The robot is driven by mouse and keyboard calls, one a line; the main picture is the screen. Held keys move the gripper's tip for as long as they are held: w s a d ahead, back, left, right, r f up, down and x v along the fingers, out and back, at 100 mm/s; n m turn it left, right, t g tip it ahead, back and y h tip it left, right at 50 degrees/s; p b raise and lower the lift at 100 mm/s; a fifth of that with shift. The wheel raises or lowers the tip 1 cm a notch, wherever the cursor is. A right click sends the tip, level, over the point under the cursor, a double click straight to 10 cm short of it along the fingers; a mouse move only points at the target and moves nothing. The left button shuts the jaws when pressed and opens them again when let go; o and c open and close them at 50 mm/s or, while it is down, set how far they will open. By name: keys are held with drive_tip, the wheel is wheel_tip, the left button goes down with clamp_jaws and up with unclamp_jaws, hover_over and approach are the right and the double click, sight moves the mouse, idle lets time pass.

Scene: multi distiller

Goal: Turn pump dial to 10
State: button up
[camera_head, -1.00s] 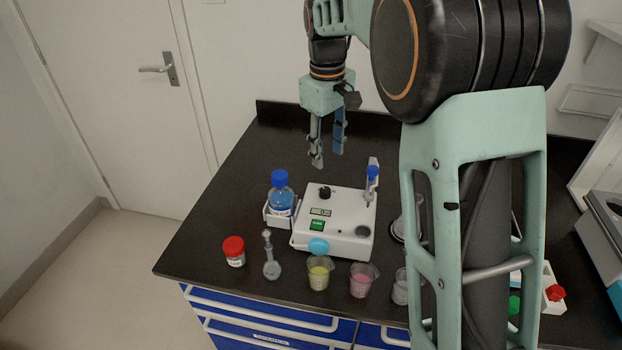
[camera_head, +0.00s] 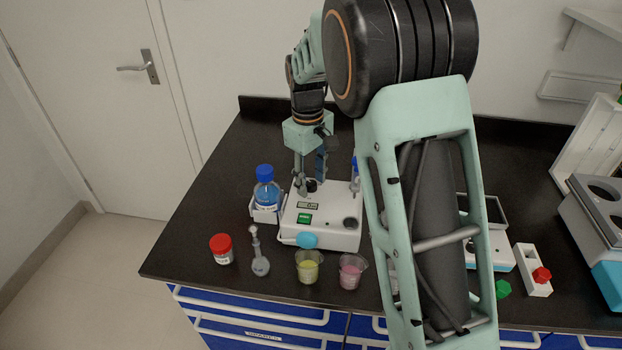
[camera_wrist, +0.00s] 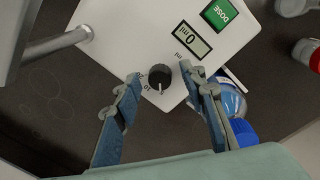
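The pump (camera_head: 335,236) is a white box on the dark bench, with a green DOSE button (camera_wrist: 219,14) and a small display (camera_wrist: 191,41) that appears to read 0 ml. Its dial (camera_wrist: 160,76) is a round black knob with a white pointer line, towards the lower side of the knob in the wrist view. My gripper (camera_wrist: 168,90) is open and points down at the pump. One finger stands on each side of the dial, with a gap showing on both sides. In the head view the gripper (camera_head: 310,184) is over the pump's back left part.
A blue-capped bottle (camera_head: 266,191) in a white holder stands just left of the pump. A red-capped jar (camera_head: 222,249), a flask (camera_head: 259,264), a yellow cup (camera_head: 308,266) and a pink cup (camera_head: 350,271) stand in front. The bench behind the pump is clear.

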clamp_jaws()
drive_tip(key=shift+m, duration=0.3)
drive_tip(key=m+p, duration=0.1)
drive_tip(key=m, duration=0.2)
drive_tip(key=shift+a+r+m+p, duration=0.1)
drive_tip(key=shift+m+p, duration=0.2)
drive_tip(key=shift+w+m+p, duration=0.1)
drive_tip(key=shift+m+p, duration=0.45)
drive_tip(key=shift+m, duration=1.65)
unclamp_jaws()
